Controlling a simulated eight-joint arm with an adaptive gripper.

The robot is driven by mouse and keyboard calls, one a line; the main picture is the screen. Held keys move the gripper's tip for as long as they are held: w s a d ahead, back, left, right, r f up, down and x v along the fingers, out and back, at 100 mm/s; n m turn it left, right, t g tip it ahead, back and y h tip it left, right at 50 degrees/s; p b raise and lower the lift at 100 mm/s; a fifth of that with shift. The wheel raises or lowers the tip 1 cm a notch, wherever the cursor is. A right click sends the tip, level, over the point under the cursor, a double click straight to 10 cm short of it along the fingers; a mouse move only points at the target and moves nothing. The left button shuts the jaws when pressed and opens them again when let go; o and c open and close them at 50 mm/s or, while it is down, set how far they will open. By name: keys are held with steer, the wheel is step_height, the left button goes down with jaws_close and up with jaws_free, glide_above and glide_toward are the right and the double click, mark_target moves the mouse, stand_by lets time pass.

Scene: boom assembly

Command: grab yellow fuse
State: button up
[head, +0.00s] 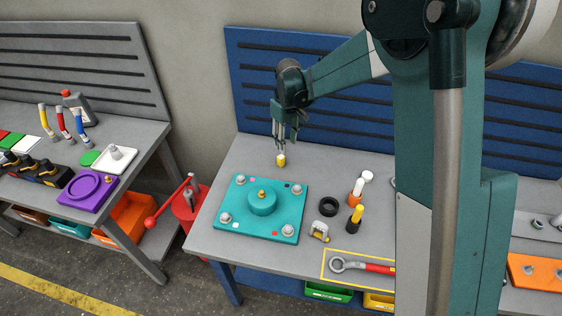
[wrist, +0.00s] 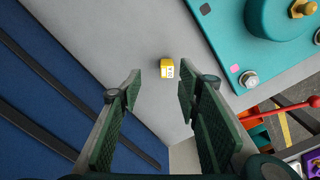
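The yellow fuse (head: 281,160) stands on the grey workbench, behind the teal plate. In the wrist view the fuse (wrist: 167,67) shows a yellow body with a white label on one side. My gripper (head: 284,146) points down just above the fuse in the head view. In the wrist view my gripper (wrist: 159,82) is open, with a finger on each side and nothing between the pads. The fuse lies just beyond the fingertips, roughly between their lines. I cannot tell the exact height gap.
The teal plate (head: 240,219) with a round hub and corner bolts lies near the fuse. A black ring (head: 328,207), a grey clamp-like part (head: 323,231) and a wrench (head: 361,266) lie to the right. The blue slotted panel (head: 330,110) rises behind.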

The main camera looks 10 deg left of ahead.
mark_target(281, 157)
steer(key=shift+w+a+f, duration=0.2)
steer(key=shift+a+f, duration=0.85)
steer(key=shift+f, duration=0.2)
steer(key=shift+n, duration=0.3)
steer(key=shift+f, duration=1.3)
steer(key=shift+s+f, duration=0.2)
steer(key=shift+f, duration=2.4)
steer(key=c, duration=0.9)
